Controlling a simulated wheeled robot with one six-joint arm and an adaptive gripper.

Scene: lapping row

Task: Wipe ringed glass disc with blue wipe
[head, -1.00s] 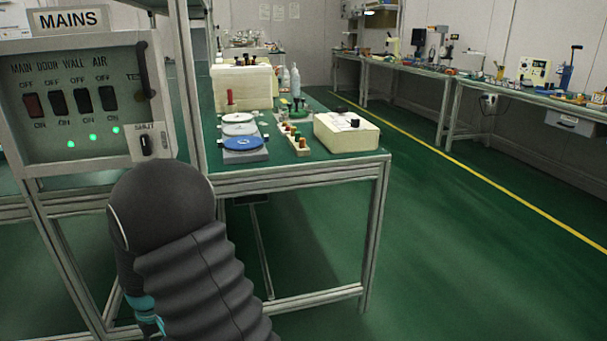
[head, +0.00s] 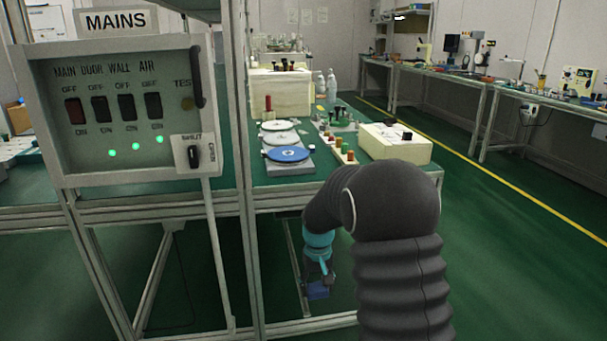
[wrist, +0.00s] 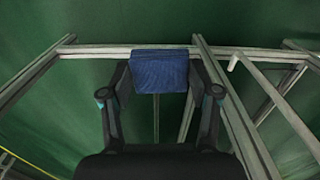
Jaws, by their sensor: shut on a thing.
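My gripper (head: 320,272) hangs low in front of the bench frame, below the bench top. In the wrist view my gripper (wrist: 159,80) is shut on the blue wipe (wrist: 159,68), a folded dark-blue cloth pad between the fingertips. The wipe shows in the head view too (head: 318,291), at the bottom of the hand. On the bench, a row of round discs runs away from me: a blue disc (head: 288,154) nearest, a pale disc (head: 281,138) behind it and another pale disc (head: 276,125) farthest. Which disc is ringed glass is too small to tell. The wipe is apart from all of them.
The MAINS switch panel (head: 130,110) and its post stand at the left. A cream box (head: 396,143) sits at the bench's right front corner, with a rack of small bottles (head: 341,148) beside the discs. Open green floor (head: 520,260) lies to the right.

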